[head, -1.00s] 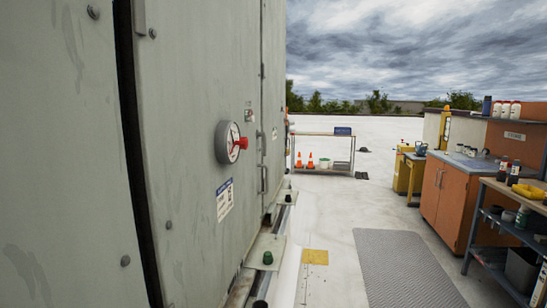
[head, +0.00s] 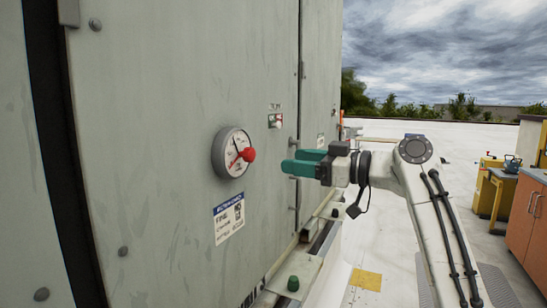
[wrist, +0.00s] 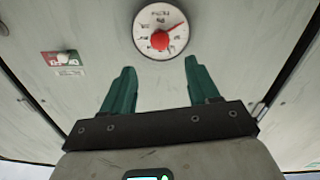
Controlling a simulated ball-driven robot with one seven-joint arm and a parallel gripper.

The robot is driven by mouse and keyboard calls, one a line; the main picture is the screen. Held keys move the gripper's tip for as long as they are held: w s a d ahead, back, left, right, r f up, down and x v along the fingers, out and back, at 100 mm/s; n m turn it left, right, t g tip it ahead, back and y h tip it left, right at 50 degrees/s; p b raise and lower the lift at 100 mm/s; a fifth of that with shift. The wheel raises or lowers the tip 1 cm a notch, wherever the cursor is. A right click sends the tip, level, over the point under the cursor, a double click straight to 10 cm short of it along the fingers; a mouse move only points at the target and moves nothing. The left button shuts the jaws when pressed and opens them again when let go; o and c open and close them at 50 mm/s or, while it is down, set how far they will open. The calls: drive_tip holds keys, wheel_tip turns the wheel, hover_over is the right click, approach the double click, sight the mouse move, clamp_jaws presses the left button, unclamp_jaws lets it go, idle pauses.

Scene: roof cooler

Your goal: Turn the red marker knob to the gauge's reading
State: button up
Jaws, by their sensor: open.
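The round gauge (head: 228,158) has a white face and grey rim and is fixed to the grey panel. The red marker knob (head: 247,155) sticks out from its front. A dark needle and a red pointer show on the face, but the scale is too small to read. My gripper (head: 292,162) is in front of the panel, to the right of the knob, with green fingers toward it. In the wrist view the gauge (wrist: 147,50) and the red knob (wrist: 160,41) lie beyond the spread fingertips (wrist: 158,64). Nothing is between the fingers.
A blue-and-white label (head: 229,216) is below the gauge. A small red-and-white switch plate (head: 275,120) is to its right. A green knob (head: 293,283) sits on the ledge below. Orange cabinets (head: 525,205) stand far right.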

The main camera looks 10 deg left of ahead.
sight(253, 155)
drive_tip(key=p+x, duration=0.1)
drive_tip(key=x, duration=0.3)
drive_tip(key=p+x, duration=0.1)
drive_tip(key=x, duration=0.3)
drive_tip(key=shift+w+a+r, duration=0.15)
drive_tip(key=shift+a+r, duration=0.05)
drive_tip(key=shift+a, duration=0.2)
drive_tip(key=shift+x, duration=1)
drive_tip(key=shift+f, duration=0.1)
drive_tip(key=c, duration=1)
drive_tip(key=shift+c, duration=0.2)
